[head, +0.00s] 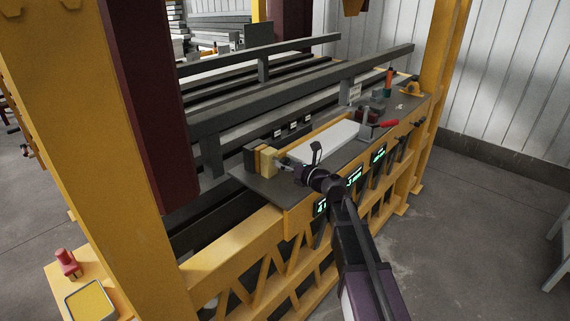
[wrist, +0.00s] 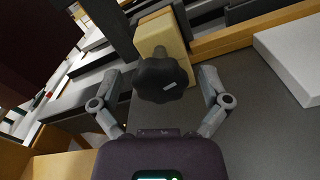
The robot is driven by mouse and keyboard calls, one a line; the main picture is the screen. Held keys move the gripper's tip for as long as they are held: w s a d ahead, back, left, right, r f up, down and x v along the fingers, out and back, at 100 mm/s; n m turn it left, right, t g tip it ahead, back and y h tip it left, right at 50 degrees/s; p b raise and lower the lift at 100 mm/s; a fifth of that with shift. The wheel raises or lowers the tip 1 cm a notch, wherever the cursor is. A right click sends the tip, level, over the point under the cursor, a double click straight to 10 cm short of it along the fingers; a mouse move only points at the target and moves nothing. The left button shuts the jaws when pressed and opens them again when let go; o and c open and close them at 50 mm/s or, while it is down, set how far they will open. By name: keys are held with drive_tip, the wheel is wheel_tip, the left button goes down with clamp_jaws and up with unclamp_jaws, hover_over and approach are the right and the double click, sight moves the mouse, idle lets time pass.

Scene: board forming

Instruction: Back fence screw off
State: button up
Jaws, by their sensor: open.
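A black lobed knob (wrist: 162,80), the fence screw, sits on the face of a pale wooden block (wrist: 158,32) in the wrist view. In the head view the block (head: 267,164) stands at the near left end of the grey bench, and the knob is too small to make out. My gripper (wrist: 160,84) is open, with one finger left and one right of the knob. No clear contact with the knob shows. In the head view my gripper (head: 286,165) is just right of the block. A wooden fence strip (wrist: 245,35) runs right from the block.
A white board (head: 325,141) lies on the bench beside the fence. A red-handled clamp (head: 384,124) and an orange-handled tool (head: 388,78) are further back. Green displays (head: 354,175) line the front beam. A yellow post (head: 90,150) rises at left.

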drive_tip(key=v, duration=1.2)
idle(0.6)
